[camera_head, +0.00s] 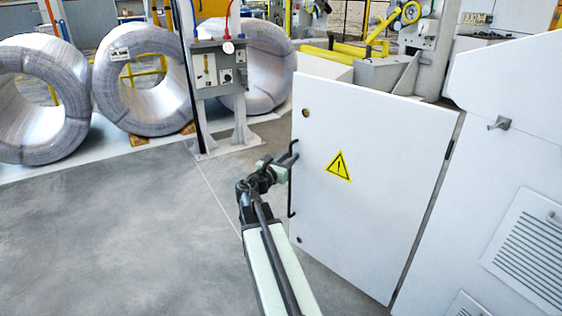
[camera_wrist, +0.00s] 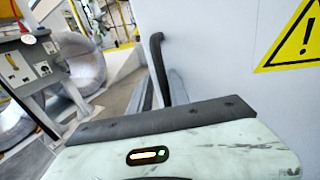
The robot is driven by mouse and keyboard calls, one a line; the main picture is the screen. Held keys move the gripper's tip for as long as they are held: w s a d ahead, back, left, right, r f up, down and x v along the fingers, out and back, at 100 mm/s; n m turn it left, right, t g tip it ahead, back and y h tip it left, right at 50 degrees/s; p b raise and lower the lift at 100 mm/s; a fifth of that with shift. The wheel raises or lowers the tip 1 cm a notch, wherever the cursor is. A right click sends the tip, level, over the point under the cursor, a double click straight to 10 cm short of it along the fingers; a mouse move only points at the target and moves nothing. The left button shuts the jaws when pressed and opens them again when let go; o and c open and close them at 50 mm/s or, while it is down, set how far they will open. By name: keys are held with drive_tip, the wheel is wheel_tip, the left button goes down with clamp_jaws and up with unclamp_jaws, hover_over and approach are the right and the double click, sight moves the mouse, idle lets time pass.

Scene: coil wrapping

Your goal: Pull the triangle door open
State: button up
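The triangle door (camera_head: 375,220) is a white cabinet panel with a yellow warning triangle (camera_head: 338,166), and it looks closed. A thin black upright handle (camera_head: 291,195) runs along its left edge. My gripper (camera_head: 280,163) is at the upper part of this handle, at the door's left edge. In the wrist view the handle (camera_wrist: 158,68) stands just beyond the dark front edge of my gripper, with the triangle (camera_wrist: 298,38) at the upper right.
A grey control box (camera_head: 216,68) on a post stands left of the door. Large wire coils (camera_head: 140,85) lie behind it. A white machine housing (camera_head: 500,190) with vents adjoins the door's right side. The grey floor (camera_head: 120,230) at left is clear.

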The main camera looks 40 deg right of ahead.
drive_tip(key=v, duration=0.7)
drive_tip(key=shift+s+a, duration=0.15)
drive_tip(key=shift+a, duration=0.2)
